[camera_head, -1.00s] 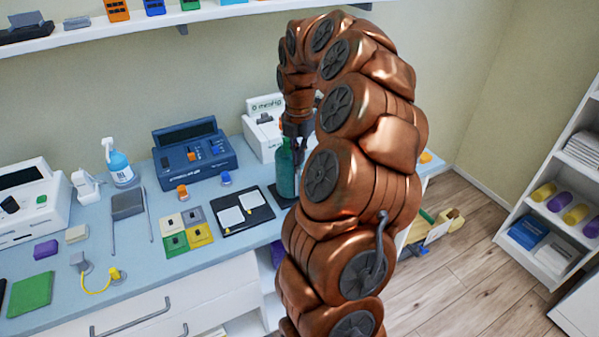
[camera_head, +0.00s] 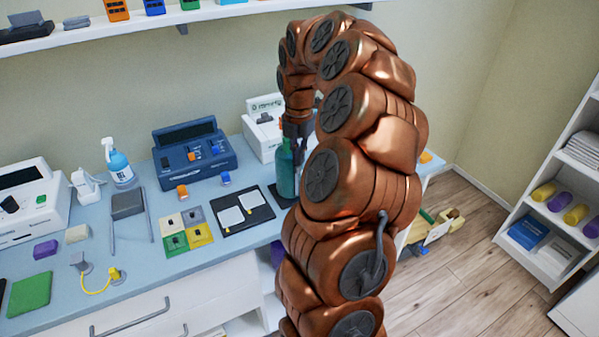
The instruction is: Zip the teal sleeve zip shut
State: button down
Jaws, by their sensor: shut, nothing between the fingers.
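The teal sleeve (camera_head: 285,176) stands upright on a dark base (camera_head: 280,197) toward the right end of the counter. Its right side is hidden behind my arm, and I cannot make out its zip or the zip's pull. My gripper (camera_head: 296,134) points down right at the top of the sleeve. It is shut and empty. Its fingertips are small and partly covered, so I cannot tell whether they touch the sleeve.
A blue device (camera_head: 195,152) and a white machine (camera_head: 262,128) stand behind. A black board with two white pads (camera_head: 232,216) lies left of the sleeve, beside a panel of coloured squares (camera_head: 199,234). A spray bottle (camera_head: 121,168) stands further left.

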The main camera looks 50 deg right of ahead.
jog(key=shift+f, duration=0.6)
jog(key=shift+s+r, duration=0.15)
jog(key=shift+s, duration=0.05)
jog(key=shift+s+a+r+b, duration=0.25)
jog(key=shift+s+r, duration=0.05)
jog(key=shift+s, duration=0.35)
jog(key=shift+s+a+r+b, duration=0.2)
jog(key=shift+s+a+r, duration=0.1)
jog(key=shift+s, duration=0.35)
jog(key=shift+s+a+r+b, duration=0.2)
jog(key=shift+s+r+b, duration=0.1)
jog(key=shift+s, duration=0.35)
